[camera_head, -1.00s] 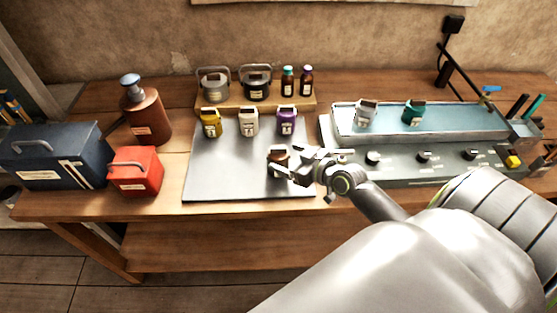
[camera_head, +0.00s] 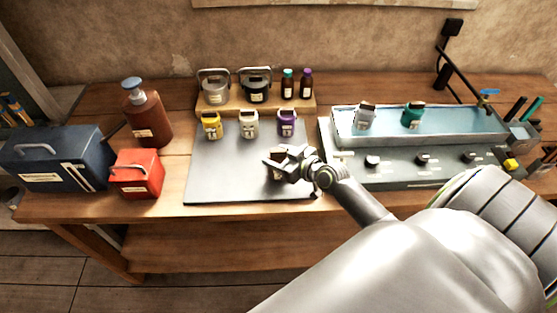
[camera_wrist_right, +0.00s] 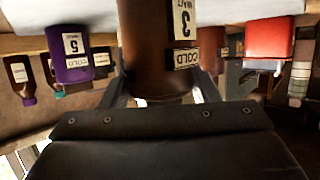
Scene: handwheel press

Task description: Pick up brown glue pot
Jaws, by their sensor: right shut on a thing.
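The brown glue pot (camera_head: 274,172) stands on the grey mat (camera_head: 225,180), near its front right part, mostly covered by my right gripper (camera_head: 277,165) in the head view. In the right wrist view the brown pot (camera_wrist_right: 160,45) fills the middle, with white labels reading "3" and "COLD". It sits between the two fingers of my right gripper (camera_wrist_right: 163,88), which is shut on it. Whether the pot touches the mat is hard to tell. My left gripper is not in view.
Yellow (camera_head: 211,126), white (camera_head: 249,125) and purple (camera_head: 287,123) pots stand along the mat's back edge. A water bath (camera_head: 420,140) holding two pots is at right. A red box (camera_head: 137,177) and blue toolbox (camera_head: 55,160) stand left. The mat's front left is clear.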

